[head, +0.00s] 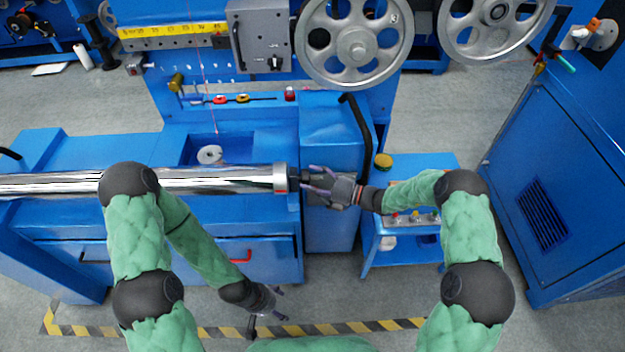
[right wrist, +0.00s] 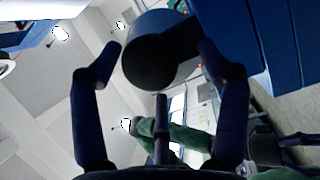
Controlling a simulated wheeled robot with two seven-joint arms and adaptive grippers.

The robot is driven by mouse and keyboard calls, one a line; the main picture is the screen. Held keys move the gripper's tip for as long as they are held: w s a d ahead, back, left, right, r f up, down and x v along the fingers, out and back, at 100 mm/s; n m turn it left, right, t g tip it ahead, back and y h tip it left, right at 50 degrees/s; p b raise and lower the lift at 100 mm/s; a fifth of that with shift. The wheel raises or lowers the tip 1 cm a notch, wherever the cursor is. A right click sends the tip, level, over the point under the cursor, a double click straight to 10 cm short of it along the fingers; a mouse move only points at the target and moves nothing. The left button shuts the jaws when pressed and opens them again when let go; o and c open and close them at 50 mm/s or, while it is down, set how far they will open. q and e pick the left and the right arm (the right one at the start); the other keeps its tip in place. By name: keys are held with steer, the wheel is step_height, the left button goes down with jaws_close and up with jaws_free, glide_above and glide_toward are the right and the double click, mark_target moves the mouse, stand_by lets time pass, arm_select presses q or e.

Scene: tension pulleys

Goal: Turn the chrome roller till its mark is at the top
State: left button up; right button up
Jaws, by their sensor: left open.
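The chrome roller (head: 225,181) lies horizontally across the blue machine, running from the left edge to a collar at its right end. A small reddish mark (head: 281,191) shows on the front of that collar, below the top. A dark shaft end (head: 294,183) sticks out to the right; its round black face (right wrist: 150,64) shows in the right wrist view. My right gripper (head: 315,184) is at this shaft end, its fingers (right wrist: 158,75) spread, with a visible gap on the left side. My left gripper (head: 272,303) is open and empty, low in front of the machine.
A blue cart (head: 450,165) with small parts stands right of the roller's end. A blue cabinet (head: 545,190) is farther right. Large spoked pulleys (head: 357,48) hang above at the back. Yellow-black floor tape (head: 350,327) runs in front.

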steer(key=shift+w+d+r, duration=0.1)
steer(key=shift+r, duration=0.05)
steer(key=v, duration=1.2)
steer(key=w+a+m+g+h+p, duration=0.2)
steer(key=w+a+m+p, duration=0.3)
steer(key=a+p, duration=0.4)
steer(key=shift+w+a+r+m+p, duration=0.2)
steer(key=shift+a+r+m+p, duration=0.15)
steer(key=shift+a+m, duration=0.6)
steer(key=shift+a+n, duration=0.25)
steer(key=shift+c, duration=0.3)
steer(key=shift+s+f, duration=0.1)
steer(key=c, duration=1)
